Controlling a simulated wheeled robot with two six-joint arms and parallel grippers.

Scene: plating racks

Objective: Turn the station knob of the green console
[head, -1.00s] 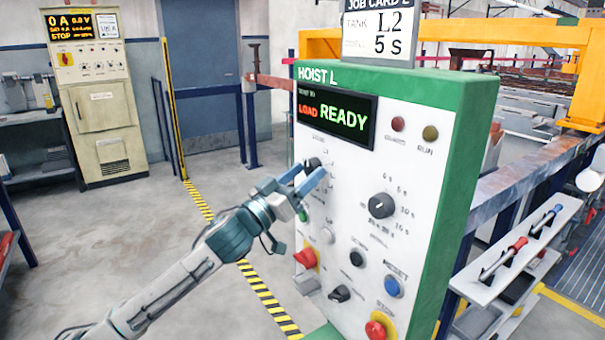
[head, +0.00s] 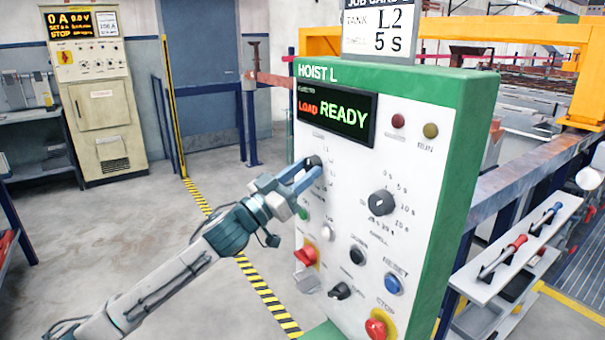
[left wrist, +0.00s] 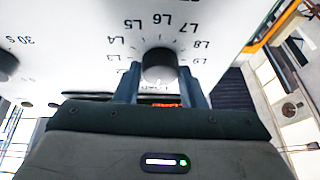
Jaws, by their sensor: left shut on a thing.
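The green console (head: 470,150), labelled HOIST L, has a white face, and its screen (head: 336,116) reads LOAD READY. Its station knob (head: 313,161) is the dark knob at the upper left of the face. In the left wrist view the knob (left wrist: 160,66) sits within a ring of labels, L4 to L9 among them. My left gripper (head: 309,176) is at the knob with its blue fingers along the knob's two sides, shut on it. My right gripper is not in view.
A job card (head: 378,32) above the console reads L2, 5 s. A dwell knob (head: 382,203), a blue reset button (head: 393,284), a red stop button (head: 376,328) and a red switch (head: 306,257) share the face. A tool shelf (head: 520,245) stands to the right.

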